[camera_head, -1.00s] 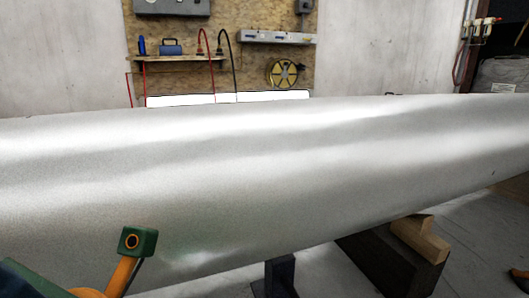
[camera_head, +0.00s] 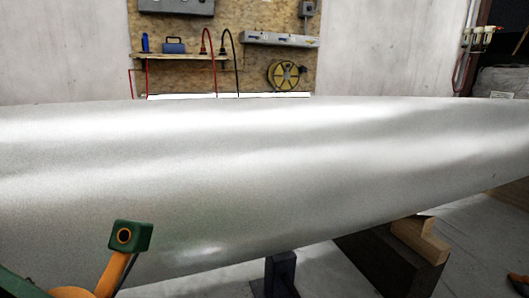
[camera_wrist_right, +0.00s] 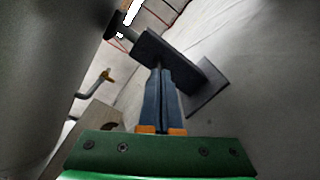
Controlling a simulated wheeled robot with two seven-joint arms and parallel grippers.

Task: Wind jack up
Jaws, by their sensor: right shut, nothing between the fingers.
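My right gripper (camera_wrist_right: 160,75) is shut and empty in the right wrist view, its blue fingers pointing up the picture. The fingertips are close below a dark plate (camera_wrist_right: 180,60); I cannot tell if they touch it. A metal rod with a dark round end (camera_wrist_right: 117,24) runs off the plate to the upper left. A bent grey crank with a yellow-orange end (camera_wrist_right: 106,75) is left of the fingers, apart from them. I cannot tell which of these parts belong to the jack. In the head view a dark post (camera_head: 281,272) stands under the big metal body. My left gripper is not in view.
A long silvery curved body (camera_head: 270,160) fills the middle of the head view and hides much of the floor. A dark block (camera_head: 385,262) with a wooden chock (camera_head: 420,242) stands under its right part. My green and orange arm link is at lower left.

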